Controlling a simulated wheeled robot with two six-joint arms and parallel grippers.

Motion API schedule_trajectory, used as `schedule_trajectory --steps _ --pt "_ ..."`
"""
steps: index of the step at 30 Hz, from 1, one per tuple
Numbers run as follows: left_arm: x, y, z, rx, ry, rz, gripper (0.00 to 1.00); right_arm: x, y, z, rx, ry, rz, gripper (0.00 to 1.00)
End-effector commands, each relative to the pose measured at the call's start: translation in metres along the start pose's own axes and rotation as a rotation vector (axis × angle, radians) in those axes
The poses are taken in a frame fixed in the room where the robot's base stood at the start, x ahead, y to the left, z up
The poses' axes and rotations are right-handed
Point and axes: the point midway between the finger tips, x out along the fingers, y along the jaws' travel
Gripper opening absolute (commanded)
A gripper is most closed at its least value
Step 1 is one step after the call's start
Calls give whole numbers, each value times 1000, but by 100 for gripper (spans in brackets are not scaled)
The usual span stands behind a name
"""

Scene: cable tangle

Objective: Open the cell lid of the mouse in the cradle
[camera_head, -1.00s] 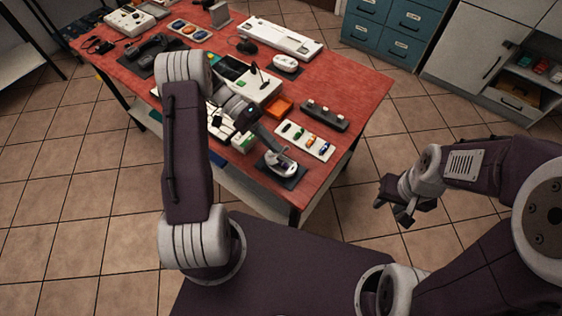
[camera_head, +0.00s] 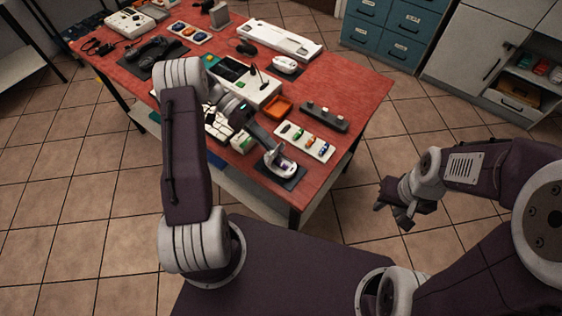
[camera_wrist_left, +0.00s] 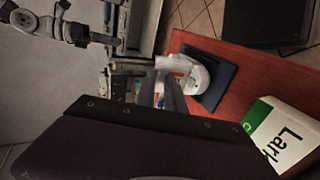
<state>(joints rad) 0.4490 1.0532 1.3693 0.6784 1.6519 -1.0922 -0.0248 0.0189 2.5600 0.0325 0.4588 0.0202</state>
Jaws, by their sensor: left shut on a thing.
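The white mouse (camera_head: 281,161) sits in its dark cradle (camera_head: 292,178) at the near right corner of the red table. It also shows in the left wrist view, as the white mouse (camera_wrist_left: 193,72) on the dark cradle (camera_wrist_left: 222,78). My left gripper (camera_head: 271,147) reaches down to the mouse from the upper left, with its fingertips at the mouse's edge. It is shut on a part there, seemingly the cell lid, which the fingers mostly hide. An orange patch shows on the mouse beside the fingers. My right gripper (camera_head: 393,207) hangs off the table; its fingers look apart.
A white tray (camera_head: 318,152) with several coloured pieces lies just behind the cradle. An orange tray (camera_head: 279,108) and a dark block with pegs (camera_head: 325,118) are behind that. Another white mouse (camera_head: 285,65) stands further back. A green and white box (camera_wrist_left: 283,132) lies near the cradle.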

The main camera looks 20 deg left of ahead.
Motion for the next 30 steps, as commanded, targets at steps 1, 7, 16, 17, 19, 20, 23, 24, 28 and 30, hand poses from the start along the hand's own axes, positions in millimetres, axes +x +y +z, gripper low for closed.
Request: schedule_trajectory --steps 1,7,16,17,19,20,23,24,28,30 --pt "0 -9 1 -4 -2 -12 0 4 0 0 0 0 0 36" --pt "-2 -9 2 -5 -4 -11 0 3 0 0 0 0 0 36" --pt "-7 -20 2 -4 -4 -11 7 11 0 1 0 0 0 36" --pt "-8 -20 2 -4 -4 -11 9 11 0 1 0 0 0 36" --pt "-8 -19 2 -4 -5 -11 11 10 0 1 0 0 0 36" --pt "-8 -19 2 -4 -5 -10 11 10 0 1 0 0 0 36" --pt "-8 -19 2 -4 -5 -10 22 10 0 1 0 0 0 36" --pt "-8 -19 2 -4 -5 -10 21 10 0 1 0 0 0 36" --pt "-8 -18 2 -4 -5 -10 20 9 0 1 0 0 0 36" --pt "-8 -18 2 -4 -6 -10 20 9 0 1 0 0 0 36"
